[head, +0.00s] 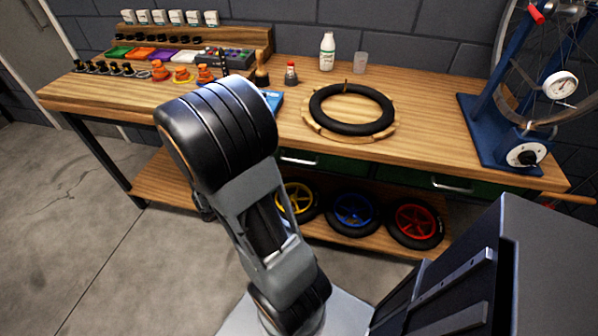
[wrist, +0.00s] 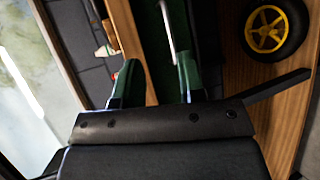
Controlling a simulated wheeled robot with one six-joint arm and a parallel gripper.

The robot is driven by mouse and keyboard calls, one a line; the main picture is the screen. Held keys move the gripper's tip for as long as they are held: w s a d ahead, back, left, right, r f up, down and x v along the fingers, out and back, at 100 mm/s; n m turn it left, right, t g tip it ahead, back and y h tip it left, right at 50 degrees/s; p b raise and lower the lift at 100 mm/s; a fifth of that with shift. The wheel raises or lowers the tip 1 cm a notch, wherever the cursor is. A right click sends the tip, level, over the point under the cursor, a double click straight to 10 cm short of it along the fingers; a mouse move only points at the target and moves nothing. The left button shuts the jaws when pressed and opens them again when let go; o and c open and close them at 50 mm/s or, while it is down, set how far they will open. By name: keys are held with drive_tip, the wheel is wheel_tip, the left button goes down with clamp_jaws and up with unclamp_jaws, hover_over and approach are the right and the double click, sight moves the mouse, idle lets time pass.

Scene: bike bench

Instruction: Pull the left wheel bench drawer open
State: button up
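The left bench drawer has a green front (head: 340,163) under the bench top, with a silver bar handle (head: 300,159). It looks shut, though my arm hides its left part. In the wrist view the handle (wrist: 168,25) runs down from the top edge, ending just beside the right fingertip. My gripper (wrist: 158,65) is open, with its two fingers apart and nothing seen held between them. The handle lies in line with the gap, closer to the right finger. I cannot tell whether they touch. In the head view my gripper is hidden behind my arm.
The right drawer handle (head: 451,185) is further along the bench. Wheels with yellow (head: 296,197), blue (head: 352,210) and red (head: 417,221) hubs lie on the lower shelf. A black tyre (head: 352,111) lies on the bench top. A blue truing stand (head: 490,115) stands at the right.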

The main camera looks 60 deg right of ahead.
sight(298, 162)
drive_tip(key=d+f, duration=0.2)
drive_tip(key=d, duration=0.3)
drive_tip(key=d+f+n+t+h+b, duration=0.1)
drive_tip(key=d+f, duration=0.1)
drive_tip(key=d, duration=0.3)
drive_tip(key=d+f+t+h, duration=0.1)
drive_tip(key=d+f, duration=0.2)
drive_tip(key=d, duration=0.3)
drive_tip(key=shift+w+n, duration=0.25)
drive_tip(key=shift+n, duration=0.05)
clamp_jaws()
